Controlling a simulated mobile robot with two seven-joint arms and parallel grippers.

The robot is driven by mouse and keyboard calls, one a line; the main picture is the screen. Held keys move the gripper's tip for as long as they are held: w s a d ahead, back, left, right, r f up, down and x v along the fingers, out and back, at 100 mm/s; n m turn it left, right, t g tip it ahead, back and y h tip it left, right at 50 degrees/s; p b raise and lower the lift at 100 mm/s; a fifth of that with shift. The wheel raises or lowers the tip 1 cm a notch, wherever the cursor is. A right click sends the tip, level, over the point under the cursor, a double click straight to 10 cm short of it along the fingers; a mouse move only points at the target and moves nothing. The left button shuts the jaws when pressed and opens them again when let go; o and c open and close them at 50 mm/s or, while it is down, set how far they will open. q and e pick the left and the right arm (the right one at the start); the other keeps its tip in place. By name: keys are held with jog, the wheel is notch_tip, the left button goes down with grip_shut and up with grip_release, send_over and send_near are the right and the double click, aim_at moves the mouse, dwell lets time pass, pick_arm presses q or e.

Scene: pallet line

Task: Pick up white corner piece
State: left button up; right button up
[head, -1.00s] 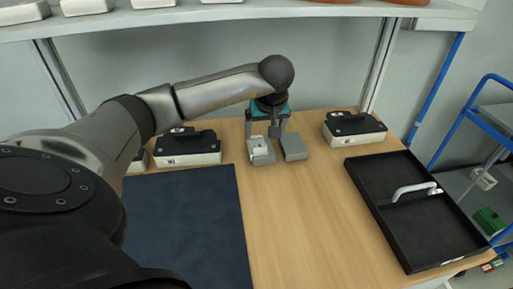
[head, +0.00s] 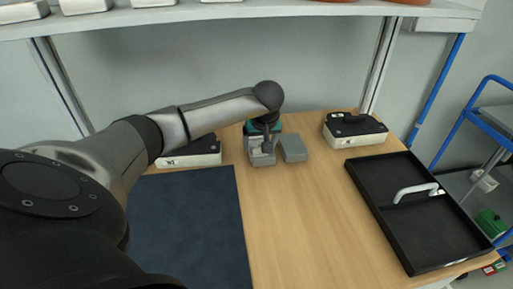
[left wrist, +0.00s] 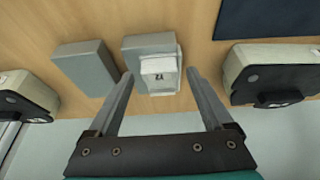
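In the left wrist view, my left gripper (left wrist: 160,82) is open, with one finger on each side of the piece and visible gaps. Whether the fingertips are level with it in height is hard to tell. My right gripper is not in view.
A second grey block (head: 293,149) stands to the right. White-and-black boxes stand at the back left (head: 192,153) and back right (head: 353,130). A black tray (head: 385,232) holds a white curved piece (head: 414,192). A dark mat (head: 185,225) lies at front left.

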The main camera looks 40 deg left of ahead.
pick_arm(q)
grip_shut()
dwell(0.5)
